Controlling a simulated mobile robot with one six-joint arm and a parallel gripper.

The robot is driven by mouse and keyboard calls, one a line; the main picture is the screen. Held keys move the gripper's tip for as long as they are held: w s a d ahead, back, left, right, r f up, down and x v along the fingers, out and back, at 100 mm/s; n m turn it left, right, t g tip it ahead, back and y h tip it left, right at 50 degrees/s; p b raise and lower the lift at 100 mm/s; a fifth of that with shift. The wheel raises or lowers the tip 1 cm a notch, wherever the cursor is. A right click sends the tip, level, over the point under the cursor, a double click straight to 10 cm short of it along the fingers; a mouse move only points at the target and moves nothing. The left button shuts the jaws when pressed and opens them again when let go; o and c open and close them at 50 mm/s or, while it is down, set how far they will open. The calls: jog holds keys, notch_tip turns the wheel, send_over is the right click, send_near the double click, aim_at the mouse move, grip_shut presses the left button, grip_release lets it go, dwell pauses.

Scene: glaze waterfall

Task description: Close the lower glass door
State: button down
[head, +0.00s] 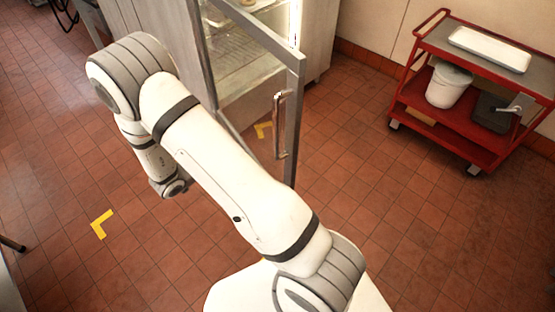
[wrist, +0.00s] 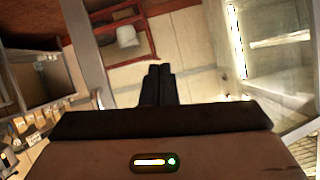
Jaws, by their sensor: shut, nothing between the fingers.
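The lower glass door stands open in the head view, swung out from the cabinet. Its grey metal frame (head: 293,125) and vertical bar handle (head: 280,125) show at the free edge. My arm covers the door's lower left part. A grey upright bar (wrist: 88,50), apparently door frame, stands left of the fingers. I cannot tell whether the fingers touch the glass.
The lit cabinet (head: 315,35) stands behind the door; its bright interior shows right in the wrist view (wrist: 270,45). A red cart (head: 455,120) with a white tray (head: 489,49) and white bucket (head: 448,84) stands at right. Tiled floor between is clear. Yellow floor marks (head: 101,224) show left.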

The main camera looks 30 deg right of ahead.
jog(key=s+d+f+m+g+h, duration=0.1)
jog(key=s+f+g+h, duration=0.1)
jog(key=s+g+h, duration=0.5)
jog(key=t+p, duration=0.3)
send_near(288, 157)
jog(key=shift+y, duration=0.4)
jog(key=d, duration=0.6)
jog(key=shift+w+d+r, duration=0.25)
jog(key=shift+d+r, duration=0.1)
